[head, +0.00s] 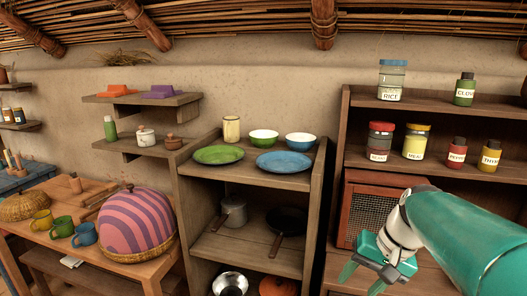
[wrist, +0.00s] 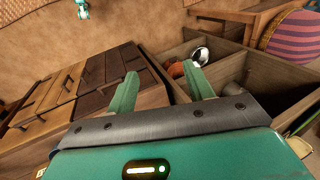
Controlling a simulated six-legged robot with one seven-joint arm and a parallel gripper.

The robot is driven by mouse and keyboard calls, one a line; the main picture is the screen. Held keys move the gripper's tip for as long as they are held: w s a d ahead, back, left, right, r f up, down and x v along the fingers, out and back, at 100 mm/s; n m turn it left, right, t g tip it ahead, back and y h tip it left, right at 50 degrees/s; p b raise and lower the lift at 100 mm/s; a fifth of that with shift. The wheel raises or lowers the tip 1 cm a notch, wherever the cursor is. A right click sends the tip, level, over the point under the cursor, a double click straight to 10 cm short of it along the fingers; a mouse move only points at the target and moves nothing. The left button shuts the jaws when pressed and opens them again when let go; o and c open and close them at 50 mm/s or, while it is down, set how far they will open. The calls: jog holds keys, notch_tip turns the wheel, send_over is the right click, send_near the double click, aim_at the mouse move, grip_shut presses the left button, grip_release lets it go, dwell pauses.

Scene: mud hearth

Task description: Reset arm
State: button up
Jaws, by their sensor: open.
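My gripper (head: 362,280) shows at the lower right of the head view, on my teal and white arm. Its two green fingers are apart with nothing held between them. It hangs in front of the right-hand shelf unit (head: 340,150), near the brown mesh-fronted box (head: 371,210). In the wrist view the gripper (wrist: 162,82) is open and points toward the corner between a wooden cabinet (wrist: 75,90) and an open shelf (wrist: 222,55). The fingers look clear of both.
The middle shelf holds a green plate (head: 219,155), a blue plate (head: 284,162), bowls, a pot (head: 233,210) and a pan (head: 287,220). Jars line the right shelves. A table at left holds mugs and a striped dome (head: 126,222). Open air lies before the middle shelf.

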jog(key=s+a+f+n+t+h, duration=0.1)
jog(key=s+a+n+t+h, duration=0.2)
jog(key=s, duration=0.9)
jog(key=shift+s+a+n+t+h, duration=0.2)
jog(key=shift+a+n+t+h, duration=0.15)
jog(key=shift+a, duration=0.35)
